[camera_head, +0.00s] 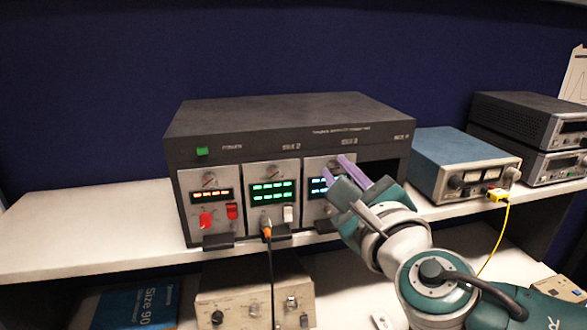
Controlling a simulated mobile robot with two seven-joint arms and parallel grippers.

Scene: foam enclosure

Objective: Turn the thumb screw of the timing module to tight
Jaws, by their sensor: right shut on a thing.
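A dark rack unit (290,113) stands on the white shelf with three light-grey modules in its front. My right gripper (336,168) reaches in from the lower right, its purple fingers at the top of the third module (312,218). It is shut on that module's thumb screw, which the fingers hide. This is where the timing module appears to be; the labels are too small to read surely. The other two modules show their own thumb screws, on the left module (209,179) and the middle module (268,169). My left gripper is out of view.
An open dark bay is right of the third module, partly behind my gripper. A blue instrument (458,155) with a yellow cable (507,212) and stacked grey units (525,120) stand to the right. A black cable (269,262) hangs from the middle module. The left shelf (80,230) is clear.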

